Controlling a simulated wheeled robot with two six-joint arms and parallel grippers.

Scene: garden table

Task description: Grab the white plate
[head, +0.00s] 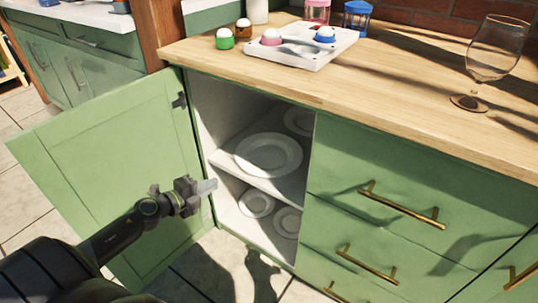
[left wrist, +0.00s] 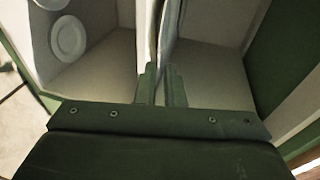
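In the head view a large white plate (head: 268,155) lies flat on the upper shelf of an open green cabinet. Another white plate (head: 299,121) lies behind it, partly hidden by the countertop. Two smaller white plates, the left one (head: 257,203) and the right one (head: 288,222), lie on the cabinet floor. My left gripper (head: 207,187) is in front of the cabinet opening, apart from the plates. In the left wrist view its fingers (left wrist: 162,86) show a narrow gap with nothing held; a pale shelf edge (left wrist: 150,30) is ahead. My right gripper is out of view.
The green cabinet door (head: 115,170) stands open on the left, close to my left arm. Drawers with brass handles (head: 400,204) are on the right. The wooden countertop (head: 400,90) bears a white tray (head: 300,57) and a wine glass (head: 497,48).

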